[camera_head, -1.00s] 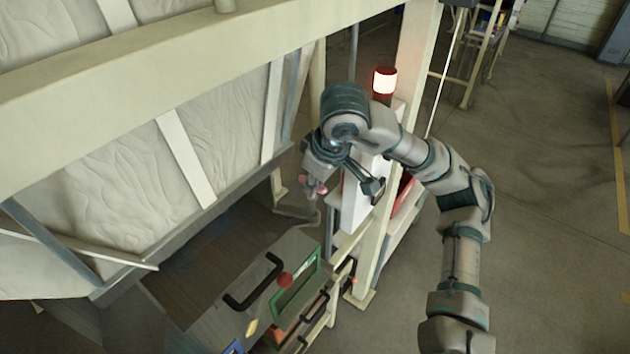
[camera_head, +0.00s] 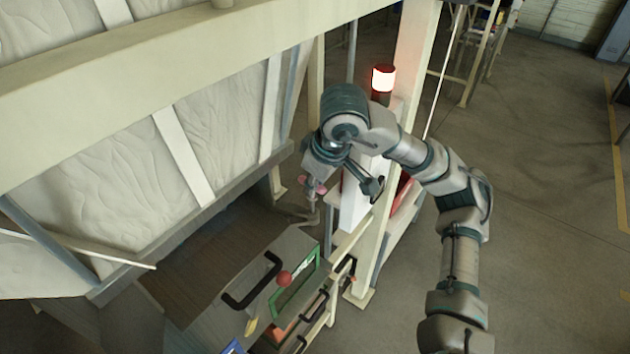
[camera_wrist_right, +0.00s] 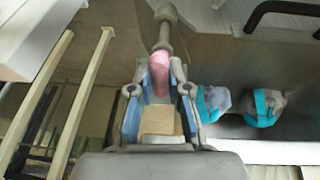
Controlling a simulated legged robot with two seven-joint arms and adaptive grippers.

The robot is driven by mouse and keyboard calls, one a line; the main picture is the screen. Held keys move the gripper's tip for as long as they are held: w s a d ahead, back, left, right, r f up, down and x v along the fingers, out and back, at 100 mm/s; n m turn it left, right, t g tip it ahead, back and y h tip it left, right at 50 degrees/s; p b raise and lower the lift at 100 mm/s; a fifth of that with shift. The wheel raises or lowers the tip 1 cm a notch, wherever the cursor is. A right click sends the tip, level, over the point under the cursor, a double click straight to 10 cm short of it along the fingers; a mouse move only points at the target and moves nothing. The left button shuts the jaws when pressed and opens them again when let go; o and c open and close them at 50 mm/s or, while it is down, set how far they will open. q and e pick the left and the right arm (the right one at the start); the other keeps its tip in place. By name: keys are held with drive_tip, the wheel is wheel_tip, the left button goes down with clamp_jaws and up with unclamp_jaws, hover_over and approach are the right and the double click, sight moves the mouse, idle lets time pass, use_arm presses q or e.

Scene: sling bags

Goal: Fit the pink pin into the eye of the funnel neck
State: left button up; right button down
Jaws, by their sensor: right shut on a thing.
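The pink pin (camera_wrist_right: 159,72) is between the fingertips of my right gripper (camera_wrist_right: 160,92), which is shut on it. The pin points away from the palm. A grey rod with a rounded collar (camera_wrist_right: 164,14) lies in line just past its far end; I cannot tell whether it belongs to the pin or to the funnel neck. In the head view my right gripper (camera_head: 327,186) is small, beside the white post, with a bit of pink at its tip. A grey bent piece (camera_head: 311,214) hangs just below it. The eye cannot be made out. My left gripper is out of view.
A grey box with a black handle (camera_head: 250,281) and a red knob (camera_head: 284,279) stands below. A frame post with a lit red lamp (camera_head: 383,79) is close to my right arm. Two white-and-teal objects (camera_wrist_right: 264,106) lie right of the gripper. Floor at right is open.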

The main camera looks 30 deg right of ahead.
sight(315, 198)
drive_tip(key=shift+f+b, duration=1.75)
drive_tip(key=shift+f, duration=0.6)
drive_tip(key=c, duration=1)
unclamp_jaws()
drive_tip(key=shift+r, duration=0.1)
drive_tip(key=shift+c, duration=0.2)
drive_tip(key=v, duration=1.2)
drive_tip(key=shift+d, duration=0.1)
